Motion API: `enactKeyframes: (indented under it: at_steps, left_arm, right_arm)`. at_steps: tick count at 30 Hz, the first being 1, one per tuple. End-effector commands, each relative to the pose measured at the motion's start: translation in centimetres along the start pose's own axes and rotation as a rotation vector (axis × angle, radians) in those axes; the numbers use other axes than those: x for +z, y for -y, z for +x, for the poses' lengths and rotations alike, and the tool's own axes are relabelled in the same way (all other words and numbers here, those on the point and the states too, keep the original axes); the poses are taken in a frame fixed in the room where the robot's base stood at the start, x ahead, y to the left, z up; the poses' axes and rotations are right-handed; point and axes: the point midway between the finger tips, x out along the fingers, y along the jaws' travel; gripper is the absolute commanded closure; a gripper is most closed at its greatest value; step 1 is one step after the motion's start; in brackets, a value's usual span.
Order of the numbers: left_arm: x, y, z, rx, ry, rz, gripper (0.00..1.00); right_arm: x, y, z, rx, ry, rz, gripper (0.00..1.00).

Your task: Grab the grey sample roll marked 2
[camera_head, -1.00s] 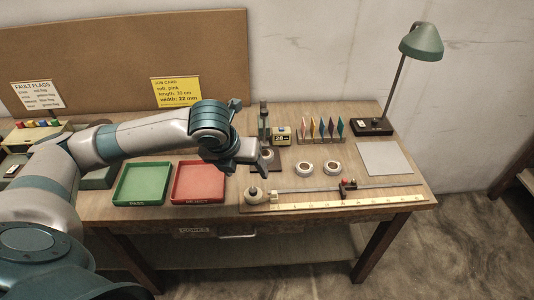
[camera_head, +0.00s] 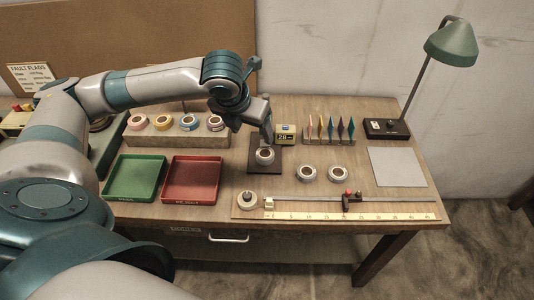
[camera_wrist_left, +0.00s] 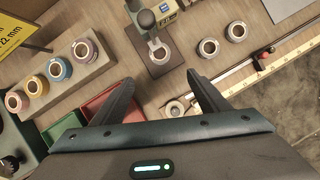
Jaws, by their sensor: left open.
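Two loose pale grey rolls lie side by side on the bench, a left one (camera_head: 307,173) and a right one (camera_head: 335,173). In the left wrist view they show as the left roll (camera_wrist_left: 208,48) and the right roll (camera_wrist_left: 236,31). Another pale roll (camera_head: 265,155) sits on a dark square stand (camera_head: 254,168), also in the wrist view (camera_wrist_left: 158,51). I cannot read a 2 on any of them. My left gripper (camera_head: 267,138) is open and empty, pointing down near the dark stand; its spread fingers (camera_wrist_left: 160,82) frame bare bench. My right gripper is out of view.
A wooden rack (camera_head: 178,138) holds several coloured rolls. A green tray (camera_head: 132,178) and a red tray (camera_head: 192,179) stand left. A spindle with a roll (camera_head: 247,199) and a ruler (camera_head: 380,216) run along the front. Several coloured flags (camera_head: 330,128) and a lamp (camera_head: 450,45) stand behind.

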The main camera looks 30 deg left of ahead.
Motion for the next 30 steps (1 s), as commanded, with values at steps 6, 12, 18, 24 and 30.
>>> enactKeyframes:
  at_steps: [6,12,18,24,30]
  left_arm:
    - [0.0,0.0,0.2,-0.001,-0.001,-0.001,0.32]
    - [0.0,0.0,2.0,0.000,-0.003,-0.003,0.32]
    - [0.0,0.0,5.4,0.000,-0.004,-0.003,0.32]
    - [0.0,0.1,9.0,0.000,-0.005,-0.003,0.32]
    - [0.1,0.1,11.6,-0.001,-0.001,-0.001,0.32]
  right_arm:
    - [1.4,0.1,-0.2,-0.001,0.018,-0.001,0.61]
    - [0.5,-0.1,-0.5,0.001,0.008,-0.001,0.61]
    - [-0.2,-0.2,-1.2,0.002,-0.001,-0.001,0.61]
    - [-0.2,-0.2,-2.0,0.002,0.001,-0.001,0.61]
    - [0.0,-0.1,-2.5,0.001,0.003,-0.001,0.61]
